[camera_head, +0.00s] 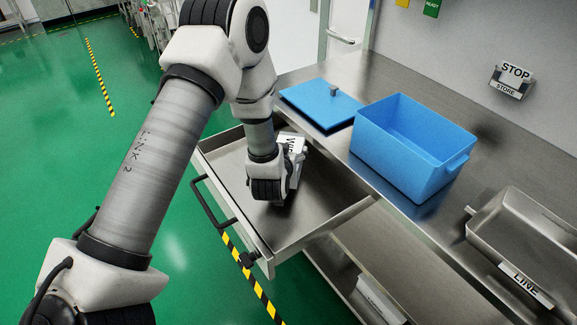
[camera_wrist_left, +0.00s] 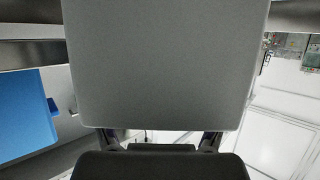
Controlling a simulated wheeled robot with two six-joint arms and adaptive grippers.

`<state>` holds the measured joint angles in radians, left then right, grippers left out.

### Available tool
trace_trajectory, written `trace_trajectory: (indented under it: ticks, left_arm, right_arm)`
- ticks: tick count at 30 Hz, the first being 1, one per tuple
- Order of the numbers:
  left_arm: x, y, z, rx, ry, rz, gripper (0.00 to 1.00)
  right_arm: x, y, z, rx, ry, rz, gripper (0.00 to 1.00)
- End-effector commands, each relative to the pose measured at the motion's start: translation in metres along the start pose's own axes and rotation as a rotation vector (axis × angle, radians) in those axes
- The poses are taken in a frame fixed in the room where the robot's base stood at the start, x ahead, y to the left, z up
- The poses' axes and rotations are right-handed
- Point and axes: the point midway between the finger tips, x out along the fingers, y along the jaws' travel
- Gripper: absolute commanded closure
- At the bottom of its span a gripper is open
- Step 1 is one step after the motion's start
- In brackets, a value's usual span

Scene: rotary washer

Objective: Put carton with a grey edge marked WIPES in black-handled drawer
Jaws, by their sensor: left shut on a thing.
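The carton marked WIPES (camera_head: 291,142) is white with black letters, partly cut off from view by my arm. My left gripper (camera_head: 289,170) is shut on it, over the inside of the open drawer (camera_head: 330,190), near the drawer's back side. I cannot tell whether the carton touches the drawer floor. The drawer has a black handle (camera_head: 210,208) on its front. In the left wrist view a plain grey face of the carton (camera_wrist_left: 165,65) fills the middle, with the gripper fingers (camera_wrist_left: 160,140) below it. My right gripper is not in view.
On the steel counter stand an open blue bin (camera_head: 415,145) and its blue lid (camera_head: 320,102). A steel tray marked LINE (camera_head: 520,245) is at the right. A white box (camera_head: 380,298) sits on the lower shelf. The drawer's front right floor is bare.

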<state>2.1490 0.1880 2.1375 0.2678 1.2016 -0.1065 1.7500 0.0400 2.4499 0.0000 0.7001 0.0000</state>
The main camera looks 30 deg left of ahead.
Motion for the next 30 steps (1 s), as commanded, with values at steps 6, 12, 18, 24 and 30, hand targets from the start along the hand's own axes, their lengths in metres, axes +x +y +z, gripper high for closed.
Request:
trace_trajectory:
  ticks: [6,12,18,24,30]
  left_arm:
    - [0.012,0.000,0.030,0.003,0.000,0.001,0.70]
    - [0.022,0.000,0.052,0.000,0.003,0.001,0.70]
    - [0.022,0.000,0.052,0.000,0.003,0.001,0.70]
    - [0.023,0.000,0.056,0.000,0.001,0.001,0.00]
    - [0.023,0.000,0.055,0.000,0.001,0.001,0.00]
  right_arm:
    - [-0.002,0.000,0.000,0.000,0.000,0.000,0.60]
    - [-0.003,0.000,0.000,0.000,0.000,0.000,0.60]
    - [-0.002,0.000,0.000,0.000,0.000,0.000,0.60]
    - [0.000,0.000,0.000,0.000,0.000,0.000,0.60]
    - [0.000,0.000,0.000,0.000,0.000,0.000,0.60]
